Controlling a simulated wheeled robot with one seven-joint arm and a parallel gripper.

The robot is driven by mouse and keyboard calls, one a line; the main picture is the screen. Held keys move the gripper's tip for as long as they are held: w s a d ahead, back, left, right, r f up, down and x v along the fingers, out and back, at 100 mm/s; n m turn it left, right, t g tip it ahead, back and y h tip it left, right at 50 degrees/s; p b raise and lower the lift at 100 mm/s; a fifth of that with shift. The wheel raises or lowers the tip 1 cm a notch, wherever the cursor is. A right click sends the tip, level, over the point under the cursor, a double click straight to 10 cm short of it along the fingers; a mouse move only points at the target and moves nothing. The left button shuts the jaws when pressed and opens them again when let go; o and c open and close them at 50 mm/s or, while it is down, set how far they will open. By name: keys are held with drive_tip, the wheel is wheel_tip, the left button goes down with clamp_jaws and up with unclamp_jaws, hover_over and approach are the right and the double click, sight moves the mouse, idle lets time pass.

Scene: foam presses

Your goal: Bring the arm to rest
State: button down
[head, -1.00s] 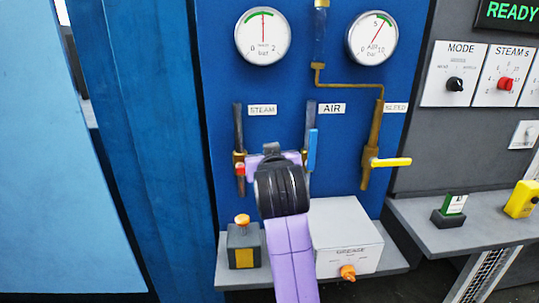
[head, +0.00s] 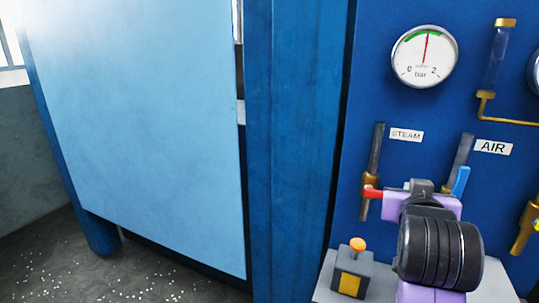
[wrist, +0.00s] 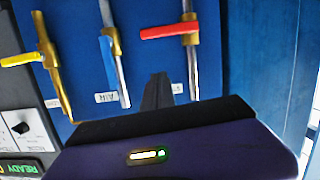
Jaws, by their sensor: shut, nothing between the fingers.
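My arm is purple with a black ribbed joint, raised in front of the blue valve panel (head: 400,120) at the lower right of the head view. My gripper (wrist: 157,92) shows in the wrist view as dark fingers shut together, with nothing between them. In the head view the arm hides most of the gripper. The red steam handle (wrist: 170,31) lies across its pipe. The blue air handle (wrist: 108,60) lies along its pipe. The yellow bleed handle (wrist: 21,60) lies across its pipe. I cannot tell whether the fingertips touch anything.
A grey box with an orange button (head: 358,244) stands on the shelf below the panel. A pressure gauge (head: 425,57) is above. A dark blue post (head: 290,150) and a large light-blue panel (head: 140,130) fill the left. Speckled floor (head: 60,265) shows at lower left.

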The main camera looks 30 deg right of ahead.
drive_tip(key=w+a+r+n+t, duration=0.3)
drive_tip(key=w+a+r+t, duration=0.1)
drive_tip(key=r+t, duration=0.2)
drive_tip(key=s+a+f+n+t+y, duration=0.3)
drive_tip(key=a+f+n+t+y, duration=0.3)
drive_tip(key=a+f, duration=0.6)
drive_tip(key=s+a+f+g+y, duration=0.2)
drive_tip(key=s+a+f, duration=0.2)
drive_tip(key=s, duration=0.5)
drive_tip(key=s+a+f+g+y, duration=0.2)
drive_tip(key=s+a+f, duration=0.2)
drive_tip(key=s+f, duration=0.4)
drive_tip(key=s+a+f+g+y, duration=0.2)
drive_tip(key=s+a+f, duration=0.2)
drive_tip(key=s, duration=0.6)
wheel_tip(320, 180, down, 2)
drive_tip(key=shift+s+n, duration=0.25)
drive_tip(key=shift+n, duration=0.05)
